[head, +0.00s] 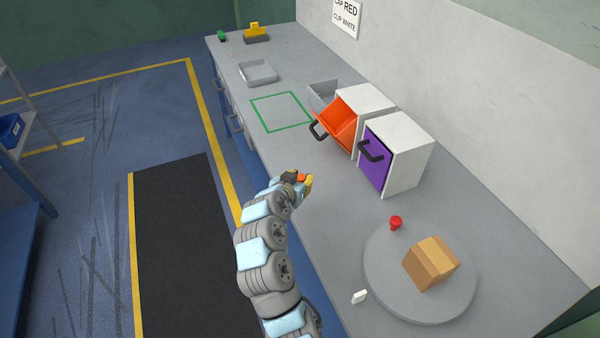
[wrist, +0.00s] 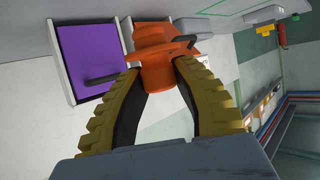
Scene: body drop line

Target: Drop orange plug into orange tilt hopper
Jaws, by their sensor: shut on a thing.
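My gripper (head: 305,180) is held over the bench's front edge, short of the two hoppers. Its yellow fingers are shut on the orange plug (wrist: 158,77) in the wrist view. The plug is a small orange patch at the fingertips in the head view (head: 301,176). The orange tilt hopper (head: 338,124) is a white box with its orange front tipped out and a dark handle. In the wrist view the hopper (wrist: 152,33) lies beyond the plug, which overlaps it in the picture. The plug is apart from the hopper in the head view.
A purple-fronted hopper (head: 378,170) stands beside the orange one, its front upright. A round grey turntable (head: 385,285) bears a wooden-looking block (head: 430,264) and a red plug (head: 396,223). A white clip (head: 359,297) lies at its edge. A green outlined square (head: 281,111) is empty.

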